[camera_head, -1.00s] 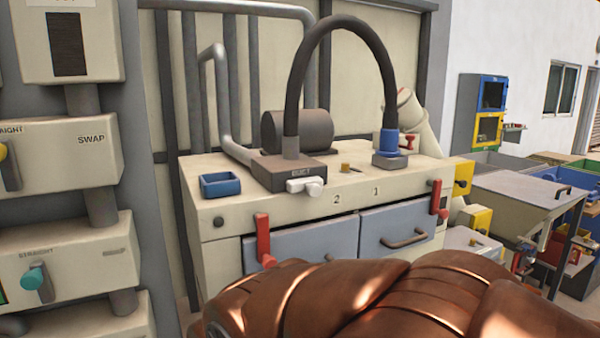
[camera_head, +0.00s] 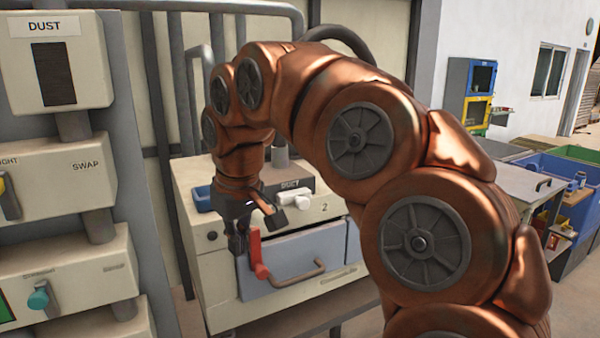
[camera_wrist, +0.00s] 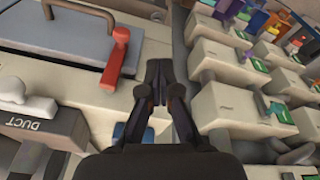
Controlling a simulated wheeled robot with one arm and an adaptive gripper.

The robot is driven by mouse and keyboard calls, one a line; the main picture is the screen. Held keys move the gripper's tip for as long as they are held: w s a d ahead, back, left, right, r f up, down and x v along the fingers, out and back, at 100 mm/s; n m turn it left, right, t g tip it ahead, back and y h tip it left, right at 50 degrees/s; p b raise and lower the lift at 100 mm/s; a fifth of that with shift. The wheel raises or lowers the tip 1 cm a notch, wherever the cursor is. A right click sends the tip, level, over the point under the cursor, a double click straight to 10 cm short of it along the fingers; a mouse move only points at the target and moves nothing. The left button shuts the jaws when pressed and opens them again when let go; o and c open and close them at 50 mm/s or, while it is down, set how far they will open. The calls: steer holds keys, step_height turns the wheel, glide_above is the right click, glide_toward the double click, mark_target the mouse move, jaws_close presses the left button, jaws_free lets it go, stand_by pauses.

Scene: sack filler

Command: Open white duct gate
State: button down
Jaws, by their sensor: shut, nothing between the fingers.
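The white duct gate (camera_head: 290,201) is a small white handle at the front of a dark block labelled DUCT (camera_head: 292,186), on top of the cream cabinet. In the wrist view the white gate (camera_wrist: 32,108) lies at the left, with the DUCT block (camera_wrist: 42,130) below it. My gripper (camera_head: 238,246) points down near the cabinet's front left corner, left of the gate and beside a red lever (camera_head: 257,256). In the wrist view my gripper (camera_wrist: 158,68) is shut and empty, to the right of the red lever and apart from the gate.
A blue tray (camera_head: 202,199) sits on the cabinet's left end, partly behind my gripper. A blue-grey drawer (camera_head: 305,262) with a handle is below. My arm hides the cabinet's right part.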

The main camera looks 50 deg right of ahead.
steer(key=w+d+r+m+p, duration=0.2)
steer(key=d+r+p, duration=0.1)
steer(key=d+r, duration=0.6)
steer(key=m+t+p, duration=0.1)
steer(key=m+p, duration=0.1)
glide_toward(298, 196)
steer(key=v, duration=0.3)
steer(key=shift+s+a+h, duration=0.2)
steer(key=shift+a+h, duration=0.1)
steer(key=shift+a, duration=0.1)
steer(key=shift+f, duration=0.1)
steer(key=shift+p+x, duration=1.35)
steer(key=shift+x, duration=3.55)
steer(key=shift+w, duration=0.1)
